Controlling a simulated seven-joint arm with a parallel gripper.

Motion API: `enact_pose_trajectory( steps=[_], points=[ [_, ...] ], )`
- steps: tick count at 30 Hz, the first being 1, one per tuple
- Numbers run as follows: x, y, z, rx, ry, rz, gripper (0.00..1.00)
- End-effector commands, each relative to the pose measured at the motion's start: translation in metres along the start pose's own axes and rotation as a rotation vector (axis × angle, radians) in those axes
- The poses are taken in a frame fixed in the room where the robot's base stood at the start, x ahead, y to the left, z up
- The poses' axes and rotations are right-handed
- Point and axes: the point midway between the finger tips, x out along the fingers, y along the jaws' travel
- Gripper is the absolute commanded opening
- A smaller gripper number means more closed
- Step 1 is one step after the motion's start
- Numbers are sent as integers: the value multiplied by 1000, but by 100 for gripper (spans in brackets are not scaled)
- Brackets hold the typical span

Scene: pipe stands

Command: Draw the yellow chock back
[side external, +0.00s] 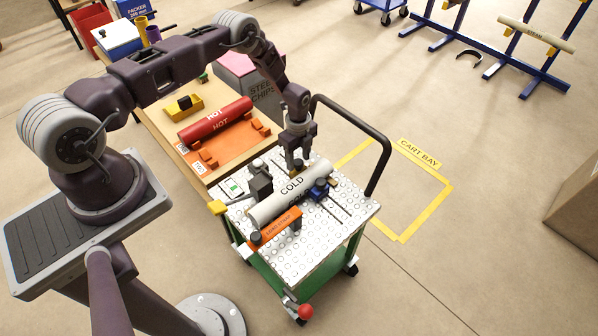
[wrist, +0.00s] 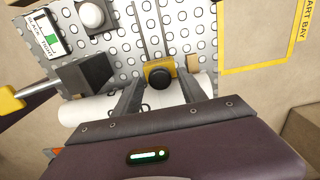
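The yellow chock (wrist: 160,68) with a black knob sits on the perforated white cart top in the wrist view, beside the pale pipe (wrist: 85,108). My gripper (wrist: 162,88) has its two fingers apart, one on each side of the knob; I cannot tell whether they touch it. In the side view my gripper (side external: 297,160) points down at the far side of the pipe marked COLD (side external: 285,200) and mostly hides the chock. Part of the pipe is hidden under my gripper in the wrist view.
A dark clamp block (side external: 260,182) with a yellow-ended lever (side external: 217,208) stands left of my gripper. A blue chock (side external: 320,189) is to its right and an orange block (side external: 275,228) is in front. The cart's black handle (side external: 362,128) rises behind. A red HOT pipe (side external: 215,120) lies on the bench.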

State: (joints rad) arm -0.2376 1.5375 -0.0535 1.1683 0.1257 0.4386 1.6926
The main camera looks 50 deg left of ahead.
Motion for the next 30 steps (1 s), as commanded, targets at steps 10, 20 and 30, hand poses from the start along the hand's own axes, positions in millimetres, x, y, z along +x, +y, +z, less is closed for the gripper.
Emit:
enact_pose_trajectory(
  steps=[10, 20, 30],
  points=[
    [0, 0, 2, 0, 0, 0, 16],
    [0, 0, 27, -1, -2, 0, 17],
    [-1, -1, 50, -1, -2, -1, 17]
  ],
)
